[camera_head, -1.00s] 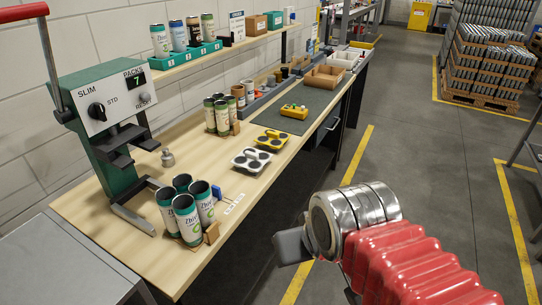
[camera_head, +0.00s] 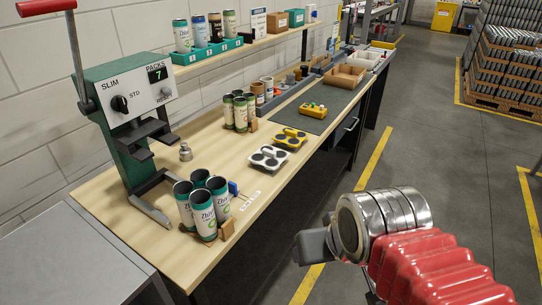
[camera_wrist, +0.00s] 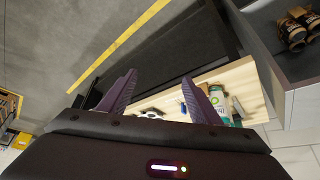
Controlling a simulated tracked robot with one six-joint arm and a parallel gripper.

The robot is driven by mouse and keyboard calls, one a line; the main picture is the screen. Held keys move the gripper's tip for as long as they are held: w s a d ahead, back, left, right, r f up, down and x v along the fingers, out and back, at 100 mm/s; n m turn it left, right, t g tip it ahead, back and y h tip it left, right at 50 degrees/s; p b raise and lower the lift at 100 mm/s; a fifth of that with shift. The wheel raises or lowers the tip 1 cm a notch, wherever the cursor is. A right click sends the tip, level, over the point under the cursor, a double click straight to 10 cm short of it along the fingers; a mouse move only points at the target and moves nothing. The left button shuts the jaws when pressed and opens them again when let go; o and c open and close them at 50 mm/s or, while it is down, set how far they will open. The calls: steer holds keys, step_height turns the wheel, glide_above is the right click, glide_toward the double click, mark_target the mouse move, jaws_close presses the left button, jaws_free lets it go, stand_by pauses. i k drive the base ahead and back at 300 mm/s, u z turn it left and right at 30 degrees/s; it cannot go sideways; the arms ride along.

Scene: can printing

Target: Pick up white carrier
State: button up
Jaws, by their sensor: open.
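The white carrier (camera_head: 269,158) is a flat piece with dark round pads. It lies on the wooden bench near its front edge, in front of a similar yellow carrier (camera_head: 289,138). In the wrist view a small white piece, likely the white carrier (camera_wrist: 150,112), shows between the fingers. My gripper (camera_wrist: 160,100) is open with nothing between its fingers. In the head view my arm's end is off the bench over the floor, to the right of and nearer than the carrier. My fingertips are hard to make out there.
A green press (camera_head: 130,110) stands at the bench's left. Upright cans (camera_head: 204,208) stand in front of it, and more cans (camera_head: 239,112) stand behind the carriers. Open floor lies right of the bench.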

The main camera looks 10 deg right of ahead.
mark_target(270, 157)
steer(key=u, duration=4.15)
steer(key=k, duration=0.9)
steer(key=u, duration=0.05)
